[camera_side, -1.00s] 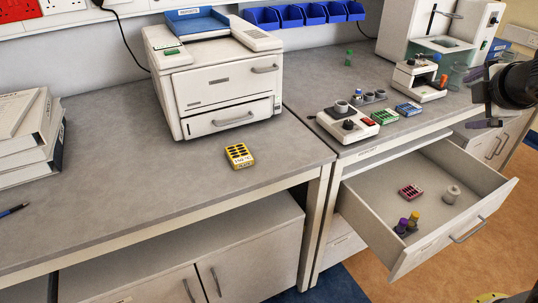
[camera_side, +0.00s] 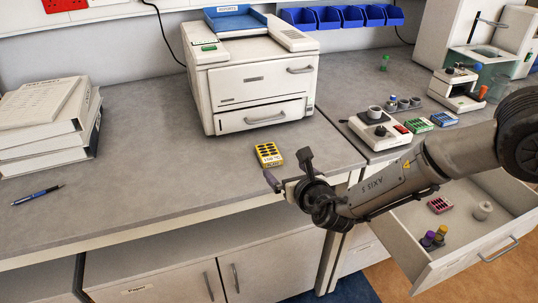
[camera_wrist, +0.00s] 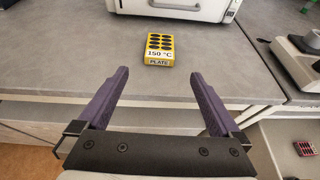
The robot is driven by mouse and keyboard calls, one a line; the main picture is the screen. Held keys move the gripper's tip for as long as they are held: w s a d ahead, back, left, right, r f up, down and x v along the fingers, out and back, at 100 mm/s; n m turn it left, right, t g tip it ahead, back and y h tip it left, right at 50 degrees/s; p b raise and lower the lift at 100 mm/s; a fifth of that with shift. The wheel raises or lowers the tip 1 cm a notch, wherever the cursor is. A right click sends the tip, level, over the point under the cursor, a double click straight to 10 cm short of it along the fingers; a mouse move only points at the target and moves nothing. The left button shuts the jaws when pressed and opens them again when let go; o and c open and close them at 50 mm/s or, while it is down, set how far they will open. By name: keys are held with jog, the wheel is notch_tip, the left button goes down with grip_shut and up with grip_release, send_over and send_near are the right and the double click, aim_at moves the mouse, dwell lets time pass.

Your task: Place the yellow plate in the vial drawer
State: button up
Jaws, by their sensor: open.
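The yellow plate (camera_side: 268,154), with dark wells and a white label, lies flat on the grey bench in front of the printer. It also shows in the wrist view (camera_wrist: 159,47), ahead of the fingers and between their lines; its label reads "150 °C PLATE". My gripper (camera_side: 287,167) is open and empty, close to the bench's front edge and just short of the plate. Its two purple fingers are spread in the wrist view (camera_wrist: 160,82). The open drawer (camera_side: 462,227) is at the lower right, partly hidden by my arm. It holds vials with purple and yellow caps (camera_side: 434,238).
A pink plate (camera_side: 440,204) and a grey-white vial or weight (camera_side: 482,211) also sit in the drawer. The printer (camera_side: 250,82) stands behind the yellow plate. A hotplate-like device (camera_side: 380,131) stands to the right. The bench left of the plate is clear up to a pen (camera_side: 37,195).

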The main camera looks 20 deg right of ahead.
aim_at(271, 156)
jog(key=x, duration=1.2)
jog(key=shift+w, duration=0.25)
jog(key=c, duration=1.4)
jog(key=shift+c, duration=0.2)
